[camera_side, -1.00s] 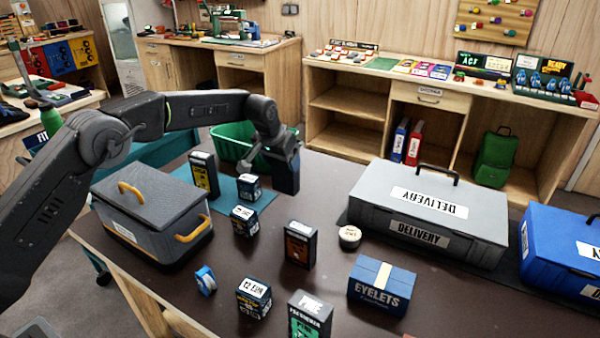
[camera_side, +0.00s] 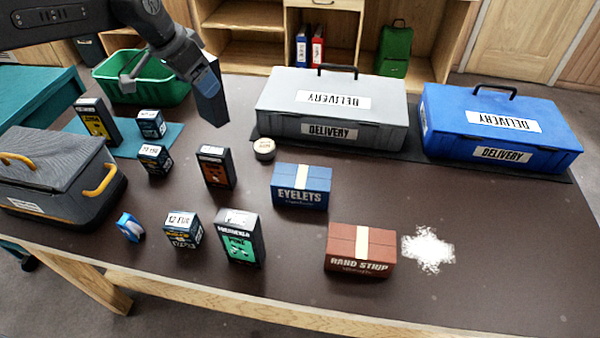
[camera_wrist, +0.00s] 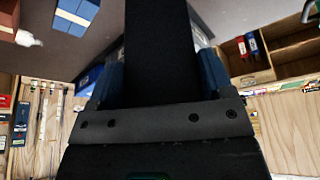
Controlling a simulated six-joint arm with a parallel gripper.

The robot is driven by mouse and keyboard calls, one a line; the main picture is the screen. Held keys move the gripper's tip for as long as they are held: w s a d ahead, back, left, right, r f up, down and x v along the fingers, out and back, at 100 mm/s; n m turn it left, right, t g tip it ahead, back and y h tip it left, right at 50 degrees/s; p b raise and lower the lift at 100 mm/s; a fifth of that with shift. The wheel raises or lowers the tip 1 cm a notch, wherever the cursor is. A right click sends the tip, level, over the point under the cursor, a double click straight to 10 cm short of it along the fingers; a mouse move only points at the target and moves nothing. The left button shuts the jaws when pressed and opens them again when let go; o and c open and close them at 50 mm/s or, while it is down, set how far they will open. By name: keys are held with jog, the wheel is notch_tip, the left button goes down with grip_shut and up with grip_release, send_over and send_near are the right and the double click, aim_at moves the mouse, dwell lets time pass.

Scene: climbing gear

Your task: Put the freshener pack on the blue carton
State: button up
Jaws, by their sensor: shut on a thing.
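My gripper (camera_side: 209,92) hangs above the table behind the small packs, its blue fingers pointing down. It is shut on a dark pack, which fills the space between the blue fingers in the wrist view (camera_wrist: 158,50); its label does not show. The blue carton (camera_side: 300,187), marked EYELETS with a pale tape band, lies on the table, to the right of and nearer the camera than my gripper. The held pack is apart from it. A green-labelled freshener pack (camera_side: 240,238) and similar orange (camera_side: 215,167) and yellow (camera_side: 97,121) ones stand on the table.
A grey delivery case (camera_side: 335,110) and a blue one (camera_side: 500,130) stand at the back. A round tin (camera_side: 264,149) is behind the blue carton. A red carton (camera_side: 360,251) and white powder (camera_side: 428,249) lie front right. A green bin (camera_side: 142,82) is back left.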

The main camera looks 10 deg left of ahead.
jog(key=s+d+r+m, duration=0.2)
jog(key=s+d+m, duration=0.15)
jog(key=d, duration=0.25)
jog(key=s+d+f, duration=0.1)
jog(key=d+f, duration=1)
jog(key=shift+s+n+g+h, duration=0.15)
jog(key=shift+n+g+h, duration=0.15)
jog(key=shift+n+h, duration=0.15)
jog(key=shift+f, duration=0.2)
jog(key=o, duration=1)
jog(key=shift+c, duration=0.2)
